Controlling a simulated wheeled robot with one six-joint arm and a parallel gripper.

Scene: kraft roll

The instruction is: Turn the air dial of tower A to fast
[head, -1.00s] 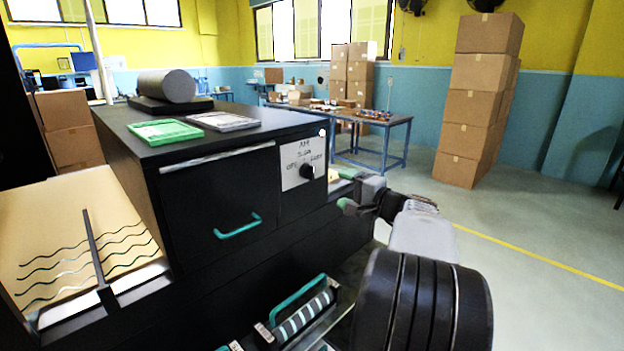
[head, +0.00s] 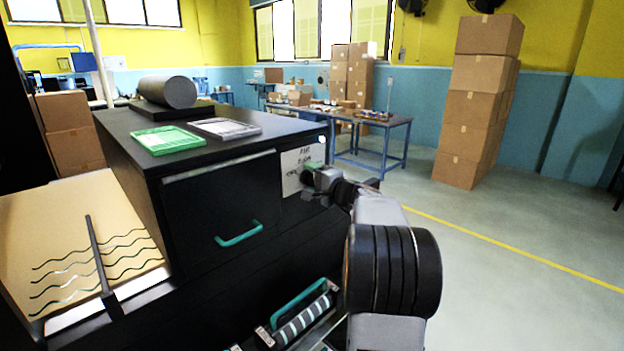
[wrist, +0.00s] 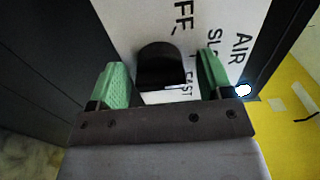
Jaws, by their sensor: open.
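The air dial is a black knob (wrist: 157,65) on a white panel lettered AIR, SLOW, OFF and FAST, seen turned on its side in the wrist view. The panel (head: 292,180) is on the right of the black cabinet's front in the head view, where my gripper hides the dial. My gripper (wrist: 163,62) is open, with one green finger on each side of the knob. Gaps show between the knob and both fingers. It also shows in front of the panel in the head view (head: 313,177). I cannot tell which mark the dial points to.
The black cabinet (head: 215,210) has a teal-handled drawer left of the panel. A green tray (head: 167,139), a grey tray (head: 225,129) and a grey roll (head: 168,91) lie on top. A teal-handled striped part (head: 302,316) sits low in front. Open floor lies to the right.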

